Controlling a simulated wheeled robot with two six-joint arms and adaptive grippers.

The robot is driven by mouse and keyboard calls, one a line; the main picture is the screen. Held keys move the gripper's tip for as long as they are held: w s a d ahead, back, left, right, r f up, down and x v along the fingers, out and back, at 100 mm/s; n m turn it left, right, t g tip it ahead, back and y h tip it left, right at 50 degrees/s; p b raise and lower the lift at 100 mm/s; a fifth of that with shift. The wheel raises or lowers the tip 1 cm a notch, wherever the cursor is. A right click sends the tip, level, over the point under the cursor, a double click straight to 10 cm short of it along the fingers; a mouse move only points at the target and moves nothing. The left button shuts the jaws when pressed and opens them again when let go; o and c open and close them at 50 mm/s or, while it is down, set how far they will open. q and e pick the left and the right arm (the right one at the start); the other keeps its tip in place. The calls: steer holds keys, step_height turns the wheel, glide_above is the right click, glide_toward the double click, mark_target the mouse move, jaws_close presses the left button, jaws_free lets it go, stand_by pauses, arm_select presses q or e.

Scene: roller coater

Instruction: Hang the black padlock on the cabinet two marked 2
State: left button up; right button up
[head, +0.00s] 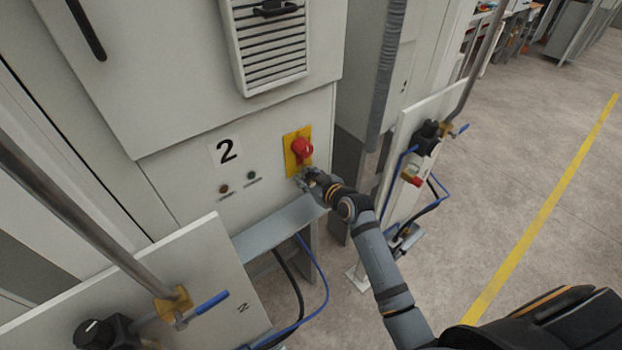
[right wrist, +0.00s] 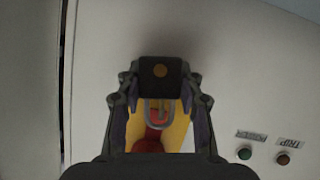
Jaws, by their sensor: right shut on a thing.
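The grey cabinet two bears a large black 2 (head: 226,150). A red rotary switch (head: 302,149) on a yellow plate (head: 290,163) is on its front, right of the 2. My right gripper (head: 306,180) is at the plate's lower edge, just below the switch. In the right wrist view it is shut on the black padlock (right wrist: 160,74), which has a brass disc on its face. The padlock's metal shackle (right wrist: 158,112) overlaps the red and yellow of the switch; I cannot tell whether it passes through anything. The padlock is too small to make out in the head view. My left gripper is out of view.
Two small indicators (head: 238,183) sit below the 2. A panel with a blue-handled valve (head: 211,302) stands front left. Another panel at right carries a red lock-like item (head: 411,177). Blue and black hoses hang below the cabinet. The floor at right (head: 500,170) is clear.

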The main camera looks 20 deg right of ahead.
steer(key=shift+f, duration=0.25)
steer(key=o, duration=1)
steer(key=shift+a, duration=0.1)
steer(key=shift+o, duration=1.2)
steer(key=shift+w+a+f, duration=0.1)
steer(key=shift+w+f, duration=0.1)
steer(key=shift+w, duration=0.1)
steer(key=shift+o, duration=0.4)
steer(key=shift+w+a+f, duration=0.1)
steer(key=shift+w+f, duration=0.1)
steer(key=shift+w, duration=0.35)
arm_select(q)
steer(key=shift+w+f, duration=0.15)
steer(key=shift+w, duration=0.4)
arm_select(e)
steer(key=shift+s, duration=0.1)
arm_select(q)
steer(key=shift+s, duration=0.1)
arm_select(e)
steer(key=shift+r, duration=0.15)
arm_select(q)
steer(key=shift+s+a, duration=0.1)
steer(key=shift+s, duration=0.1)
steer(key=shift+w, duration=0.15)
arm_select(e)
steer(key=v, duration=1.2)
